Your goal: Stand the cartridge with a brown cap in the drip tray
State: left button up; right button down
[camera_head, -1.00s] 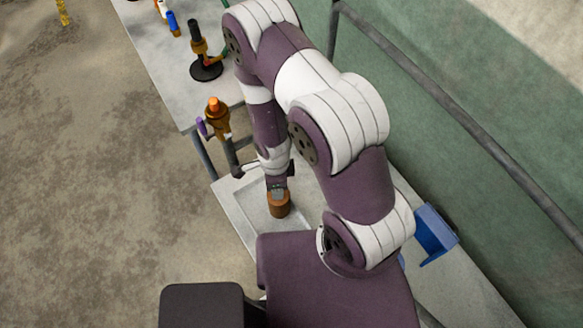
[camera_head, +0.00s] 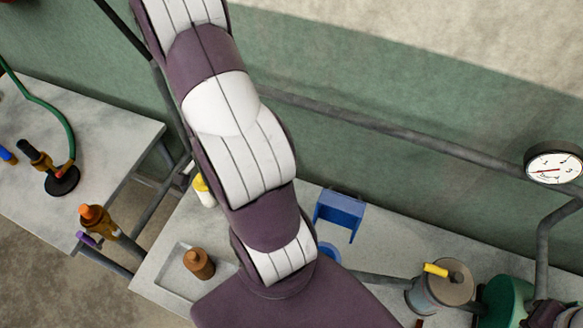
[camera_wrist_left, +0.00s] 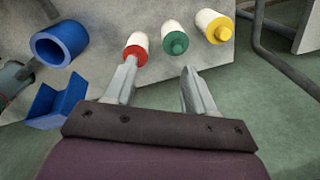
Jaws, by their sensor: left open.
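Beyond the fingertips are white cartridges with a red cap (camera_wrist_left: 135,52), a green cap (camera_wrist_left: 175,42) and a yellow cap (camera_wrist_left: 221,32). The brown-capped cartridge is not in the wrist view. My right gripper is not in view.
A yellow-capped cartridge (camera_head: 203,190) stands behind the tray, next to my arm. A blue bracket (camera_head: 340,213) and a metal canister (camera_head: 441,288) are to the right. An orange-topped fitting (camera_head: 97,219) stands left of the tray. A pipe (camera_head: 380,125) runs along the green wall.

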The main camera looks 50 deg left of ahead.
pick_arm(q)
jog(key=w+d+r, duration=0.2)
jog(key=w+d, duration=0.1)
jog(key=w, duration=0.4)
jog(key=w+d+r, duration=0.2)
jog(key=w+d, duration=0.1)
jog(key=w, duration=0.3)
jog(key=w+d+r, duration=0.3)
jog(key=d, duration=0.7)
jog(key=w+d+r+t, duration=0.1)
jog(key=w+d+r, duration=0.2)
jog(key=d, duration=0.7)
jog(key=shift+w+d+r, duration=0.35)
jog(key=shift+w+d, duration=0.05)
jog(key=shift+w, duration=0.15)
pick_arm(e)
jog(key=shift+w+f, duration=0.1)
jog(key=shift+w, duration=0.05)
